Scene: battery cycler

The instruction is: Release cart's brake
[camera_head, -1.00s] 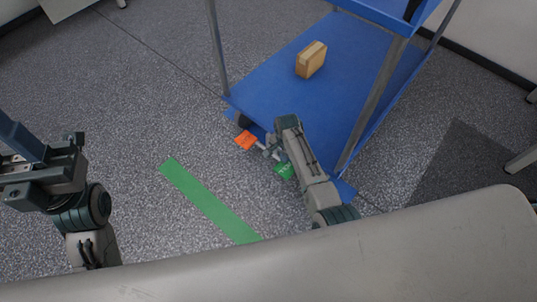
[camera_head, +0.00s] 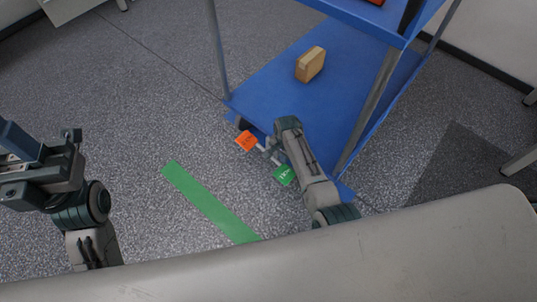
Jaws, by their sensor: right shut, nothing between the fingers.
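The blue cart (camera_head: 285,95) stands right of centre. At its near left corner, low by the wheel, are an orange tag (camera_head: 246,141) and a green tag (camera_head: 284,175) with small unreadable print. A pale lever-like part lies between the tags; I take this to be the brake. My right gripper (camera_head: 266,152) is shut and empty, low at this corner between the tags. Its arm hides part of the corner, and I cannot tell whether it touches the lever. My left gripper (camera_head: 40,165) is at the far left, away from the cart; its jaw gap is unclear.
A tan box (camera_head: 310,64) sits on the cart's lower shelf; the upper shelf (camera_head: 350,12) and metal posts rise above. A green floor strip (camera_head: 208,203) lies left of my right arm. A dark mat (camera_head: 455,170) is at right. The grey floor at left is mostly open.

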